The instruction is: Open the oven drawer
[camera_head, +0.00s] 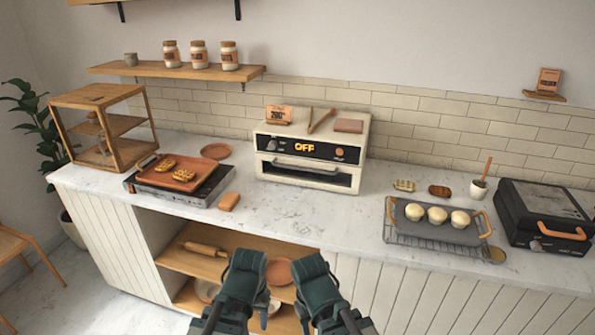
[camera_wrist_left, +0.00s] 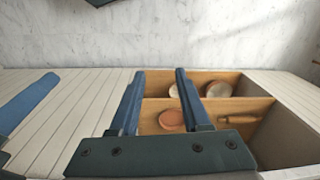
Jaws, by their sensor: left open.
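The cream oven (camera_head: 313,140) stands on the counter near the backsplash, its black panel reading OFF in orange. Below the panel is a pale horizontal bar (camera_head: 305,166) above a dark front opening or window; no drawer stands out from the front. My left gripper (camera_head: 249,262) is low in front of the counter, well apart from the oven. In the left wrist view my left gripper (camera_wrist_left: 160,76) is open with nothing between its fingers. My right gripper (camera_head: 312,264) is beside it; its jaws cannot be made out. The oven is not in the wrist view.
A grill with a wooden tray (camera_head: 150,177) and a wooden rack (camera_head: 95,125) stand left. A rack of buns (camera_head: 398,225) and a black press (camera_head: 540,215) stand right. The counter before the oven (camera_head: 300,215) is clear. Open shelves (camera_head: 175,262) lie below.

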